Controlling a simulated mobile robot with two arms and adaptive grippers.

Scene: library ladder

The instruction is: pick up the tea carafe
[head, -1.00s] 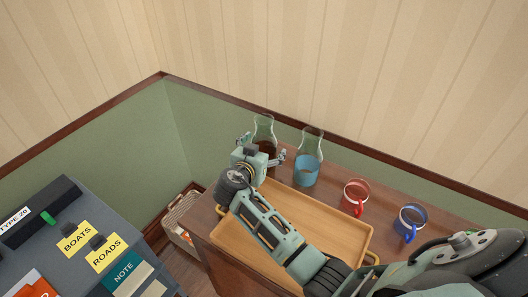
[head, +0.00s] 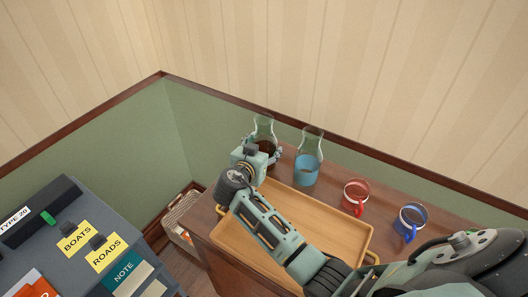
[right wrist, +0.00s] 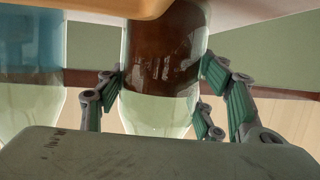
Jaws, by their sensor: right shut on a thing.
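The tea carafe (head: 265,128) is a clear glass flask with dark brown tea, standing at the back of the wooden cabinet top. My right gripper (head: 262,148) is around its body, with fingers on both sides, shut on it. In the right wrist view the brown tea carafe (right wrist: 160,60) sits between the green-padded fingers (right wrist: 165,88). The carafe looks upright, and I see no clear gap under it; its base is partly hidden. My left gripper is not in view.
A carafe of blue liquid (head: 307,170) stands close to the right. A red mug (head: 355,196) and a blue mug (head: 409,222) stand further right. An empty wooden tray (head: 320,222) lies in front, under my right arm. The wall is close behind.

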